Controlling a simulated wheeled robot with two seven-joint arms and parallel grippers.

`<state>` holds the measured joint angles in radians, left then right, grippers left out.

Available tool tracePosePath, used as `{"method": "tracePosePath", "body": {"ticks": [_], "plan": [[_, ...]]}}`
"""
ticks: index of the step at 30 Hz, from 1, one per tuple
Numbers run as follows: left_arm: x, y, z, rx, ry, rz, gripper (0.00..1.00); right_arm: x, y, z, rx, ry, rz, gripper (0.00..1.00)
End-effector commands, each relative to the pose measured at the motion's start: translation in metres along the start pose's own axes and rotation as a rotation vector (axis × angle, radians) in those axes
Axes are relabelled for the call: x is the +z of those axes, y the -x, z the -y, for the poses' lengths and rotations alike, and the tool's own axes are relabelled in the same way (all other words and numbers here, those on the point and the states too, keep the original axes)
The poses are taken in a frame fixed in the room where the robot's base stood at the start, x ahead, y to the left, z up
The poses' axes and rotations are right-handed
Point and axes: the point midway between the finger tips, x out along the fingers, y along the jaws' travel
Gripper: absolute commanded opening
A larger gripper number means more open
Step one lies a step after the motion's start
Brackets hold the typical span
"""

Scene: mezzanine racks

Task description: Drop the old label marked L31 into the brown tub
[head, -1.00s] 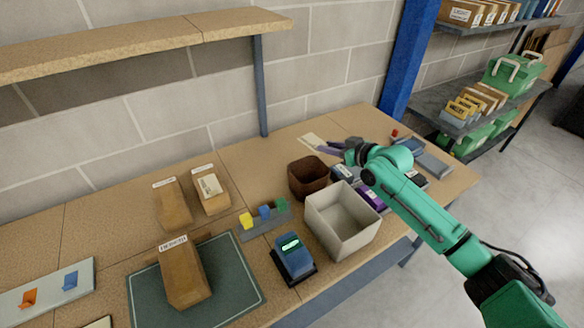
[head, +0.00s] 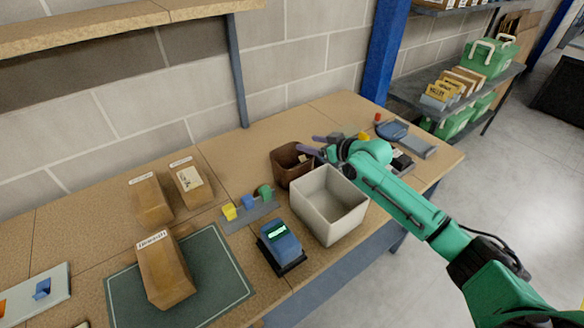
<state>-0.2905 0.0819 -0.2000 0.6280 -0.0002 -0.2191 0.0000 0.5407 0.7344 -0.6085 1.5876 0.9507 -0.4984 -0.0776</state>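The brown tub (head: 283,172) stands on the bench behind the pale grey bin. My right gripper (head: 312,145) is over the tub's right rim, its two purple fingers spread apart with nothing seen between them. A small pale piece (head: 304,157) shows inside the tub, just under the fingers; it looks like the old label, but its marking is too small to read. My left gripper is not in view.
The grey bin (head: 328,206) stands in front of the tub, close to my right arm. A blue device (head: 279,240) and a rack of coloured blocks (head: 250,208) are to the left. Brown boxes (head: 165,268) and a dark mat (head: 221,265) lie further left.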

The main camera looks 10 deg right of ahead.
Motion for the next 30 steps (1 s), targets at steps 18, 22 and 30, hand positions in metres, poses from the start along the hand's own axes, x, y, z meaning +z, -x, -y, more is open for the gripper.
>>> {"method": "tracePosePath", "body": {"ticks": [18, 22, 30], "plan": [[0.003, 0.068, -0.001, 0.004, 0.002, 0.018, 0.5, -0.004, 0.083, -0.001, 0.001, 0.003, 0.009, 0.65], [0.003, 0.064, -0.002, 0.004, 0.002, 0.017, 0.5, 0.004, 0.113, 0.0, 0.001, 0.004, 0.008, 0.65], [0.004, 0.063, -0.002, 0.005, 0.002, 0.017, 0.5, 0.001, 0.145, 0.0, 0.001, 0.001, 0.001, 0.65]]}}
